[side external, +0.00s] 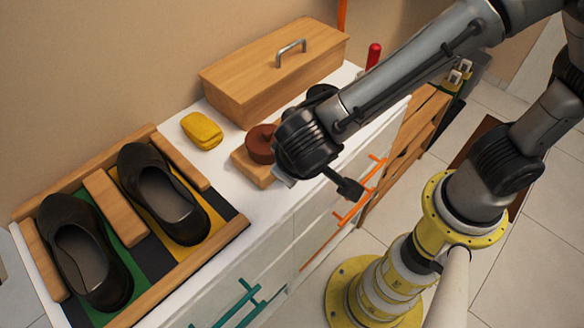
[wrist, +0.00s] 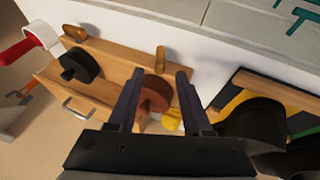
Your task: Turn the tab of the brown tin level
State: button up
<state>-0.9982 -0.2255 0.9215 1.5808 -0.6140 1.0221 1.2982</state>
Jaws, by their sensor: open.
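The brown tin (side external: 261,143) is a low, round, reddish-brown tin on a wooden block (side external: 246,168) on the white top, beside my wrist in the side view. In the wrist view the brown tin (wrist: 155,92) shows between the two dark fingers of my gripper (wrist: 160,74). The fingers are apart, one on each side of it in the picture; whether they touch it I cannot tell. The tin's tab is not clear in either view, so its angle cannot be read. In the side view my wrist hides the fingers and part of the block.
A lidded wooden box (side external: 270,78) with a metal handle stands behind. A yellow bundle (side external: 202,130) lies left of the tin. Dark shoes (side external: 165,200) sit in a wooden tray (side external: 190,272) at left. A black round item (wrist: 80,66) and a red-handled item (wrist: 20,50) are nearby.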

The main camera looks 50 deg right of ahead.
jog(key=x, duration=0.7)
jog(key=shift+f, duration=0.15)
jog(key=shift+c, duration=0.2)
grip_shut()
